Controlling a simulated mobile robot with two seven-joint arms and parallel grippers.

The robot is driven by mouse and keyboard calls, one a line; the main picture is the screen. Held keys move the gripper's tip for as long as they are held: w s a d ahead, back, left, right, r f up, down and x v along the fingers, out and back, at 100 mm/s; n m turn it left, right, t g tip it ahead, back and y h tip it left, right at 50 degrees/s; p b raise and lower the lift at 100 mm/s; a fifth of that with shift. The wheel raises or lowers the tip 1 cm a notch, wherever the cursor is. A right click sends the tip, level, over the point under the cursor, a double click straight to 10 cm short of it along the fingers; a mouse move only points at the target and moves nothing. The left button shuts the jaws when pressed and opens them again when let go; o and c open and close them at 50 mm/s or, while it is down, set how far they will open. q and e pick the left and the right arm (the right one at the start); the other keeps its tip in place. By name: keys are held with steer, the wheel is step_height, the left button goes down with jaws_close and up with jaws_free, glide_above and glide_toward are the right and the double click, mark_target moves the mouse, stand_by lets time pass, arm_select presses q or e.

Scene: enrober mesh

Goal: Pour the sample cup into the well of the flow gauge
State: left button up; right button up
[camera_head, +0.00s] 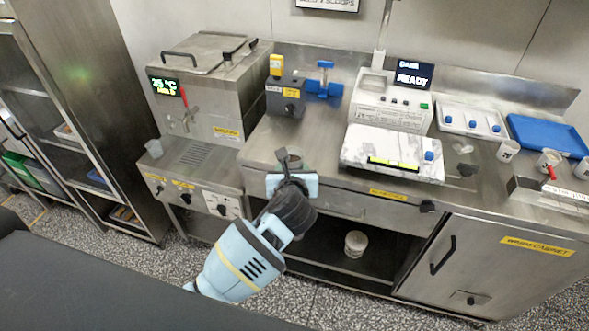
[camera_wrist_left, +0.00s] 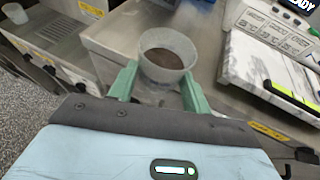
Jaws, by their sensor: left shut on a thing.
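My left gripper (camera_head: 293,168) is over the front edge of the steel counter. In the left wrist view its two green fingers (camera_wrist_left: 160,88) are shut on the sample cup (camera_wrist_left: 167,40), a translucent, upright cup with dark brown contents. In the head view the cup (camera_head: 297,158) is partly hidden by the gripper. A white marbled slab (camera_head: 372,142) with a yellow-green strip and a blue knob lies to the right of the gripper, apart from it. It looks like the flow gauge, but I cannot read its label or make out a well. My right gripper is not in view.
A white unit (camera_head: 390,117) reading READY stands behind the slab. A steel tank (camera_head: 210,85) is at left, with an empty-looking cup (camera_head: 154,148) on its ledge. Blue clamp (camera_head: 324,87), blue tray (camera_head: 548,136) and several white cups stand on the counter.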

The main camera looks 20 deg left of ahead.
arm_select(q)
steer(key=s+a+m+h, duration=0.1)
steer(key=s+a+h, duration=0.1)
steer(key=s, duration=0.7)
steer(key=s+a+m+h, duration=0.1)
steer(key=s+a, duration=0.3)
steer(key=s, duration=0.5)
steer(key=shift+s+r+m+t+h, duration=0.15)
steer(key=shift+s+m+t+h, duration=0.2)
steer(key=shift+m, duration=0.25)
